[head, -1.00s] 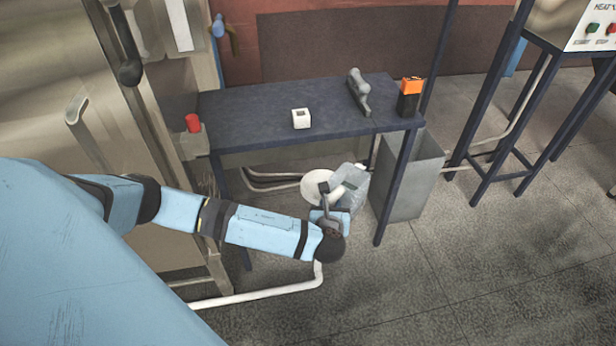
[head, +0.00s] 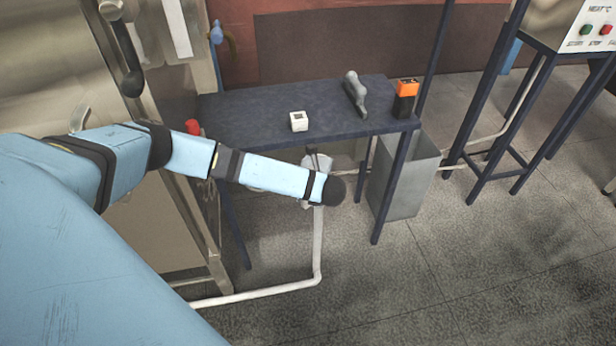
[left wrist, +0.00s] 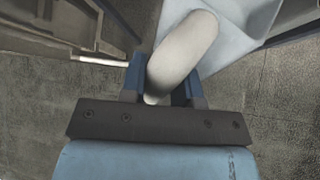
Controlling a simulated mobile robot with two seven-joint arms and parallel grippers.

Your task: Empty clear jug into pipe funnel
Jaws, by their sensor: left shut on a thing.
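In the left wrist view, the clear jug (left wrist: 235,25) shows as a pale translucent body at the top, with a thick white handle (left wrist: 182,52). My left gripper (left wrist: 163,88) is shut on this handle, with a blue finger on each side. In the head view the gripper is at the end of my arm, by the table's front edge, and the jug is mostly hidden there. The white pipe (head: 319,245) rises from the floor toward my wrist. The funnel is mostly hidden behind my arm. Whether the jug is over it, or holds anything, I cannot tell. My right gripper is not in view.
A dark blue table (head: 250,115) bears a white box (head: 299,121), a grey tool (head: 356,93) and an orange-black device (head: 405,98). A grey bin (head: 408,180) stands by its right legs. A steel machine (head: 40,60) stands left. The floor in front is clear.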

